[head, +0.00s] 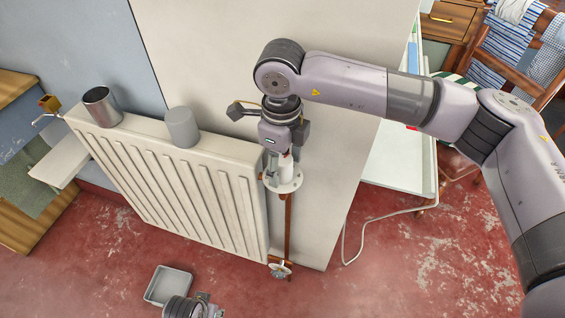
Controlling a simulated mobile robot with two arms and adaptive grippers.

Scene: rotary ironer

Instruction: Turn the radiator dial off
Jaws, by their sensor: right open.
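The white radiator (175,185) stands against the wall at the left. At its upper right corner a white dial (286,178), with a round flange and a short upright stem, sits on top of a copper pipe. My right gripper (274,130) is directly above the dial in the picture, its jaws open and spread to either side. It holds nothing that I can see. Whether it touches the dial's stem I cannot tell, as the gripper body partly hides it. My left gripper (195,308) only shows in part at the bottom edge; its jaws are not clear.
A metal cup (102,107) and a grey cup (182,127) stand on the radiator's top. A lower valve (280,268) is at the pipe's foot. A grey tray (168,285) lies on the red floor. A cream panel (330,160) stands behind my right gripper.

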